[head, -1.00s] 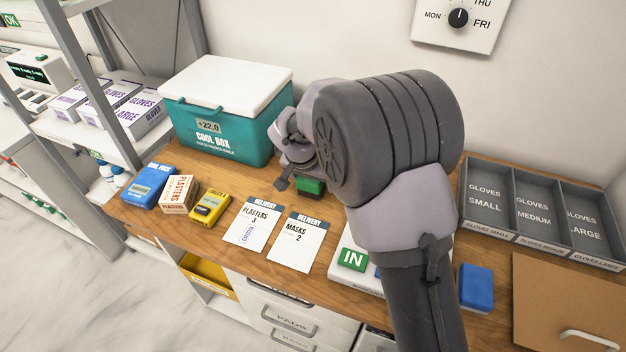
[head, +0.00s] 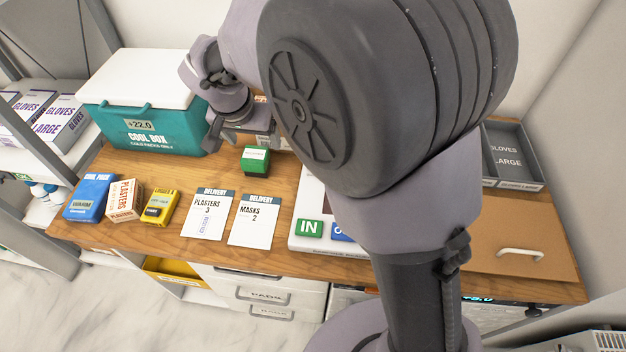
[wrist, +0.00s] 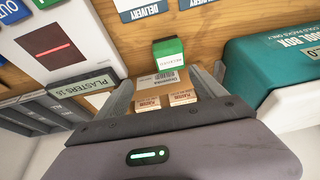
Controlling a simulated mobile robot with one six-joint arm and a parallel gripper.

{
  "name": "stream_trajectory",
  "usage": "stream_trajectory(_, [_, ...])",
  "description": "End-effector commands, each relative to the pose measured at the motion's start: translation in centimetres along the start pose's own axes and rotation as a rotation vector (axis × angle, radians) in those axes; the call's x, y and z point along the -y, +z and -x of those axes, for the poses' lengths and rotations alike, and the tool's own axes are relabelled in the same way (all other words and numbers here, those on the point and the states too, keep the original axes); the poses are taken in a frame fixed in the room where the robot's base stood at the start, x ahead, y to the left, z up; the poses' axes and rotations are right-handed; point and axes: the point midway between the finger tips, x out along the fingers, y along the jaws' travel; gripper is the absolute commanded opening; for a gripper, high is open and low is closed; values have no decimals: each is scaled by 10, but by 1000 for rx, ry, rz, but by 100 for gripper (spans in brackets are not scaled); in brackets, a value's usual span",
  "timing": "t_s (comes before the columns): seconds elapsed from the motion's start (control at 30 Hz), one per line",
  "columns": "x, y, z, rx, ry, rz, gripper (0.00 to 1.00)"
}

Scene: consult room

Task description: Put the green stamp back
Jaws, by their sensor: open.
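The green stamp (head: 255,161), a small green block with a white label on its front, stands on the wooden desk between the cool box and the delivery cards. It also shows in the wrist view (wrist: 168,53), just beyond my fingertips. My gripper (wrist: 170,88) is open and does not hold the stamp. In the head view my gripper (head: 213,138) is behind and left of the stamp, apart from it, and partly hidden by my arm. Small brown cartons (wrist: 166,90) show between my fingers in the wrist view, behind the stamp.
The teal cool box (head: 150,130) stands close on the left. A white panel with IN and OUT labels (head: 309,229) lies to the right, partly hidden by my arm. Delivery cards (head: 207,214) lie in front. The glove tray (head: 515,155) is at the far right.

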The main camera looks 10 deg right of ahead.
Motion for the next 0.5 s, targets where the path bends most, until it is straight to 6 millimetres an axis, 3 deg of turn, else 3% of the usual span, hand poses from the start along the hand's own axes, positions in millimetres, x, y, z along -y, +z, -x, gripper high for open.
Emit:
stream_trajectory(0.07, [-46,2,47,7,-37,-35,80])
stream_trajectory(0.2, [-129,46,119,21,-133,-76,80])
stream_trajectory(0.33, [-174,102,153,-1,-228,-89,80])
stream_trajectory(0.4, [-186,127,160,-17,-267,-90,80])
stream_trajectory(0.5, [-193,148,163,-37,-303,-85,80])
